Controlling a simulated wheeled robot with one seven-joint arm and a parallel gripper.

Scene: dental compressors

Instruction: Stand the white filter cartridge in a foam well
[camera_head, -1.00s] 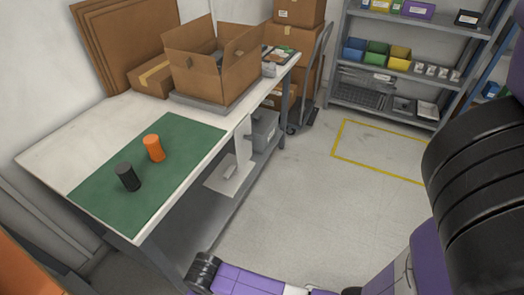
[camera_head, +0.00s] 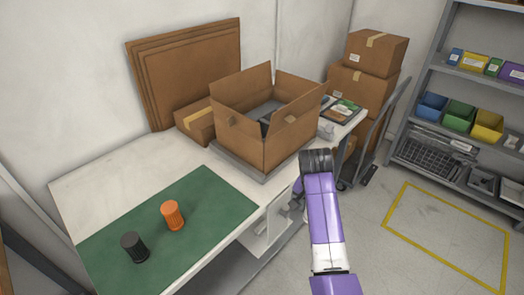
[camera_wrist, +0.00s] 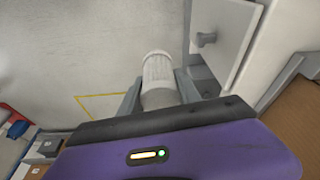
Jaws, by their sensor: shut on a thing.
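The white filter cartridge (camera_wrist: 158,72), a pale ribbed cylinder with a smooth rim, is held between the two grey fingers of my gripper (camera_wrist: 158,90) in the wrist view. It points away from the wrist camera. The gripper and cartridge cannot be made out in the head view. The open cardboard carton (camera_head: 240,133) stands on the table's far part. Grey and dark material shows inside it, but its walls hide most of it and no foam well can be made out.
A black cartridge (camera_head: 134,247) and an orange cartridge (camera_head: 173,215) stand on the green mat (camera_head: 215,195) on the white table (camera_head: 110,185). A closed box (camera_head: 195,121) is left of the carton. Stacked boxes (camera_head: 360,90) and shelves (camera_head: 465,100) stand to the right.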

